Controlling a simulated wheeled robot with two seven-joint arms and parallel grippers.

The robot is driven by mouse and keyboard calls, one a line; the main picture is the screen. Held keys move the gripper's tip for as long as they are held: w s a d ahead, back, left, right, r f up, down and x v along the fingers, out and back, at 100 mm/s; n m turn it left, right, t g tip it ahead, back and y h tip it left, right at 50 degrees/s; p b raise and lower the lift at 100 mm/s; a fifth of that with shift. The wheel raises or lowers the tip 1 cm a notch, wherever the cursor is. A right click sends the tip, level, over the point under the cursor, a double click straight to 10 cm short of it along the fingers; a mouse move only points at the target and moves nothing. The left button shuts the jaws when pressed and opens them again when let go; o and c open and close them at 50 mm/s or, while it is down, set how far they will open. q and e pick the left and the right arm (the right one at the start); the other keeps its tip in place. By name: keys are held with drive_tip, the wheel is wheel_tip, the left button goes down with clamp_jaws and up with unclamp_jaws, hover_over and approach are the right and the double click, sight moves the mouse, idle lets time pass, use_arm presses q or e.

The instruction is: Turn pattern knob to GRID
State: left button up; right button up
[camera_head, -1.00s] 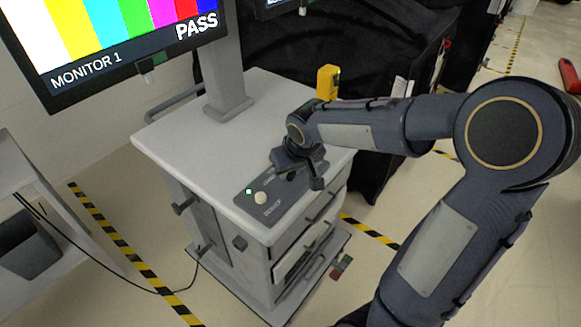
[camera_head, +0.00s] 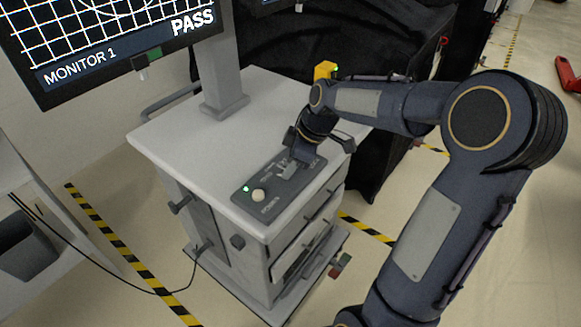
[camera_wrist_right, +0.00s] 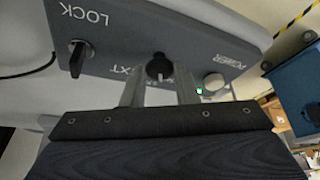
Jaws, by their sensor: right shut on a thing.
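The dark pattern knob (camera_wrist_right: 159,68) sits on the grey control panel (camera_wrist_right: 110,40) between the two fingers of my right gripper (camera_wrist_right: 160,82), which is shut on it. An "XT" lettering shows beside the knob; the rest of its labels is hidden. In the head view my right gripper (camera_head: 287,168) reaches down to the panel (camera_head: 245,199) on the cart top and hides the knob. The monitor (camera_head: 110,45) shows a white grid with curved lines on black, with "MONITOR 1" and "PASS" below. My left gripper is not in view.
A second dark knob marked LOCK (camera_wrist_right: 77,56) stands on the same panel. A round pale POWER button (camera_head: 259,195) and a lit green lamp (camera_head: 246,188) are near its other end. The white cart top (camera_head: 185,140) is clear; a yellow object (camera_head: 324,70) stands behind it.

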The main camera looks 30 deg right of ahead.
drive_tip(key=shift+w+d+n+g+b, duration=0.15)
drive_tip(key=shift+n+g+b, duration=0.35)
drive_tip(key=shift+n, duration=1.1)
drive_tip(key=o, duration=1)
drive_tip(key=v, duration=0.7)
drive_tip(key=shift+d+r, duration=0.25)
drive_tip(key=shift+r, duration=0.05)
